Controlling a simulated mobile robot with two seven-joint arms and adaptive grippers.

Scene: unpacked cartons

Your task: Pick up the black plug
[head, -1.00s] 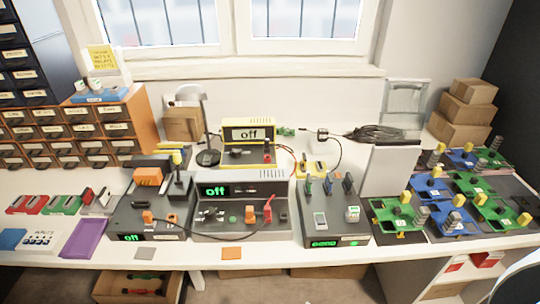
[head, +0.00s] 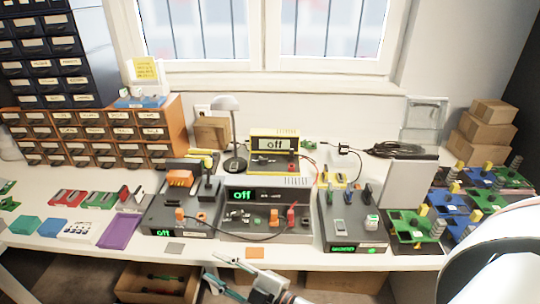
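A small black plug-like piece (head: 343,149) lies at the back of the bench, at the left end of a lead that runs toward a coiled black cable (head: 398,149). It is too small to tell for sure that it is the black plug. My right gripper (head: 209,267) is at the bottom centre, in front of the bench edge, with its fingers pointing left. The fingers are apart and nothing shows between them. It is far from the black piece. My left gripper is not in view.
A white panel (head: 405,187) stands upright behind green boards (head: 413,226).

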